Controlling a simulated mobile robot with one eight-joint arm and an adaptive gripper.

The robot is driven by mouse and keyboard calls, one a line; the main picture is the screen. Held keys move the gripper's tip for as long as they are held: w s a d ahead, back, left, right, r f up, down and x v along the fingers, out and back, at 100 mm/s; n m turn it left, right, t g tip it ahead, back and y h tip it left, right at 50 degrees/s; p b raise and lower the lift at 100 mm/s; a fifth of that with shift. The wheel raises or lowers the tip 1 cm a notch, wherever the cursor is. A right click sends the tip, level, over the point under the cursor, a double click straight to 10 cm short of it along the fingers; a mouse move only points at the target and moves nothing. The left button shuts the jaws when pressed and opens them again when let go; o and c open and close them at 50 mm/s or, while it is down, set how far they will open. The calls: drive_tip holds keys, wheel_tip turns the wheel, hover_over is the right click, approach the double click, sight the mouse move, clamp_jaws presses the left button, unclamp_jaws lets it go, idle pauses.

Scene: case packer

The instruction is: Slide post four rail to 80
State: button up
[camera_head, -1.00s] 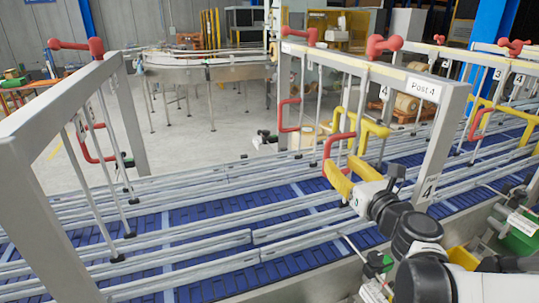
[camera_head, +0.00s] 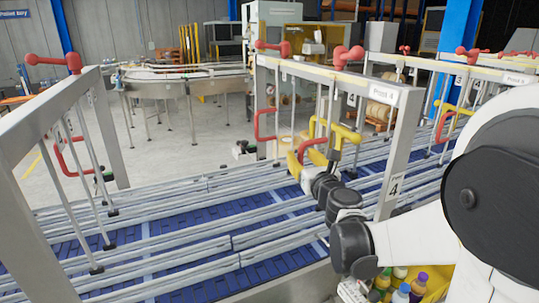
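The post four frame (camera_head: 403,140) is a grey gantry over the conveyor, with a "Post 4" label on its top beam and a "4" plate on its leg. Red knobs (camera_head: 349,54) sit on its top beam. Red handles (camera_head: 265,127) and a yellow handle (camera_head: 341,131) hang on rods beneath it. Silver guide rails (camera_head: 180,235) run along the blue conveyor. My gripper (camera_head: 304,160), with yellow fingers, is at the red and yellow handles under the frame. Whether it grips one of them cannot be made out. No position scale is readable.
Another grey frame (camera_head: 62,108) with a red knob stands at left. More frames stand at right. Bottles (camera_head: 415,287) sit at the lower right, below my arm. A curved conveyor (camera_head: 180,80) stands behind, with open floor before it.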

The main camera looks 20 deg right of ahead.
drive_tip(key=shift+w, duration=0.25)
clamp_jaws()
drive_tip(key=shift+w+f+b, duration=0.1)
drive_tip(key=shift+w+b, duration=0.1)
drive_tip(key=shift+b, duration=0.2)
drive_tip(key=c, duration=0.6)
unclamp_jaws()
drive_tip(key=shift+w, duration=0.1)
drive_tip(key=o, duration=0.6)
drive_tip(key=s+a, duration=0.2)
drive_tip(key=s, duration=1)
